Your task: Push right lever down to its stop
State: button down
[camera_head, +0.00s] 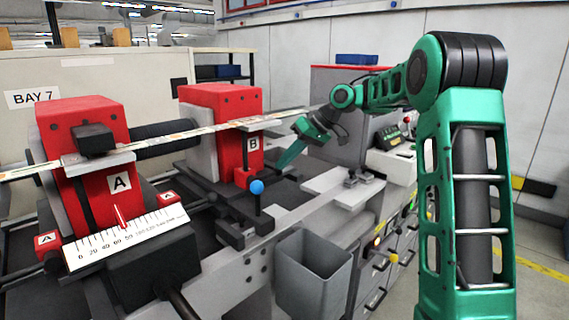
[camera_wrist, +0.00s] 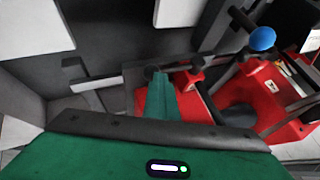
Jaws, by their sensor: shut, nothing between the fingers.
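My gripper (camera_head: 283,165) is shut and empty, its green fingers pointing down and left beside the red block marked B (camera_head: 214,130). In the wrist view the closed fingers (camera_wrist: 158,80) reach to a dark bar with a round dark end (camera_wrist: 151,72); whether they touch it I cannot tell. The blue knob also shows in the wrist view (camera_wrist: 262,39), at upper right, apart from the fingers. I cannot tell for certain which part is the right lever.
A red block marked A (camera_head: 110,180) stands at left, with a printed scale (camera_head: 125,237) in front. A grey bin (camera_head: 314,278) sits below the front edge. A pale plate (camera_head: 340,187) lies right.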

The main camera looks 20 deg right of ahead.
jog(key=v, duration=1.1)
jog(key=shift+d+r, duration=0.2)
jog(key=shift+r, duration=0.1)
jog(key=shift+s, duration=0.1)
jog(key=s+d+f+m+g+h, duration=0.1)
jog(key=s+f, duration=0.6)
jog(key=s, duration=0.7)
jog(key=s+d+f+m+g+h, duration=0.1)
jog(key=s+f+m, duration=0.5)
jog(key=s, duration=0.9)
jog(key=s+d+f+m+g+h, duration=0.2)
jog(key=s+f+h, duration=0.3)
jog(key=s, duration=0.9)
notch_tip(320, 180, down, 3)
jog(key=shift+s+d+r+m, duration=0.1)
jog(key=shift+s+d+m, duration=0.2)
jog(key=shift+m, duration=0.4)
jog(key=shift+w, duration=0.1)
